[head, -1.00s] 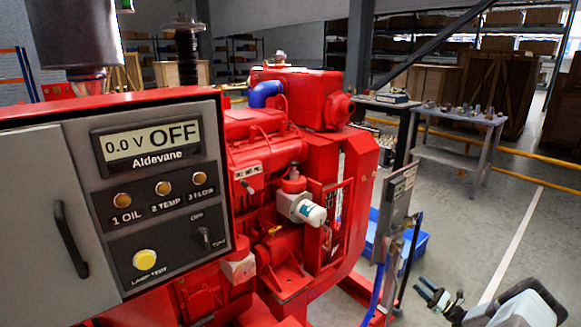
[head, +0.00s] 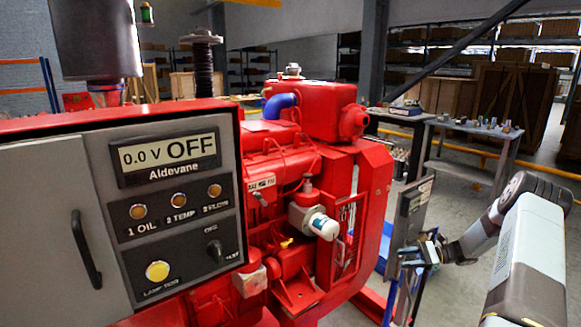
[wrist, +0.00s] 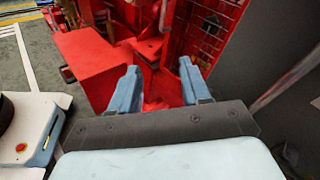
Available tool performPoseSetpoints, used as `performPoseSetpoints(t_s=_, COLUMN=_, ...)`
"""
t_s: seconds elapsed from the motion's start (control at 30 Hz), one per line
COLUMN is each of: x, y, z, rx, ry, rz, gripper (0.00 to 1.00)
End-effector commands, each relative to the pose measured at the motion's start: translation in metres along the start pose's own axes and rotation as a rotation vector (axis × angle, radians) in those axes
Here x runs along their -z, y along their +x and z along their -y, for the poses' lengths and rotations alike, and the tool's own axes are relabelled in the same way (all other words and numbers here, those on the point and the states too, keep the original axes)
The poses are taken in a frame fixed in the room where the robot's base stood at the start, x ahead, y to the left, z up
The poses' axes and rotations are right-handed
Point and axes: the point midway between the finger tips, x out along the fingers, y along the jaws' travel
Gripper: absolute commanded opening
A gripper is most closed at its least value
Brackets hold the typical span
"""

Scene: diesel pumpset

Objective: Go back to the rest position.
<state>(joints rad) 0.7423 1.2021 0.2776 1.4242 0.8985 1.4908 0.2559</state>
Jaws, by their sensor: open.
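My gripper (head: 419,252) is at the right in the head view, at the end of my grey and black arm. It is beside the grey upright panel (head: 410,212) in front of the red engine's right end. In the wrist view its two blue fingers (wrist: 158,88) stand apart with nothing between them. Behind the fingers are red parts of the pumpset. Whether the gripper touches the panel cannot be told.
The red diesel engine (head: 285,150) fills the middle. A grey control cabinet (head: 45,215) with a display reading 0.0 V OFF (head: 168,154) stands at the left. A bench (head: 470,130) with small parts and wooden crates (head: 515,105) are behind. Floor shows at the right.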

Motion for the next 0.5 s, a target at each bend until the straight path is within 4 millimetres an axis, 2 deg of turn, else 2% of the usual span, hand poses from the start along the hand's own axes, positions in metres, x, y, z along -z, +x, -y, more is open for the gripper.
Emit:
performPoseSetpoints(t_s=0.03, x=-0.017, y=0.004, z=0.005, rx=-0.032, ry=-0.021, rz=-0.023, gripper=0.47)
performPoseSetpoints(t_s=0.3, x=-0.092, y=0.026, z=0.017, rx=-0.194, ry=-0.126, rz=-0.151, gripper=0.47)
performPoseSetpoints(t_s=0.5, x=-0.146, y=0.041, z=0.018, rx=-0.303, ry=-0.209, rz=-0.243, gripper=0.47)
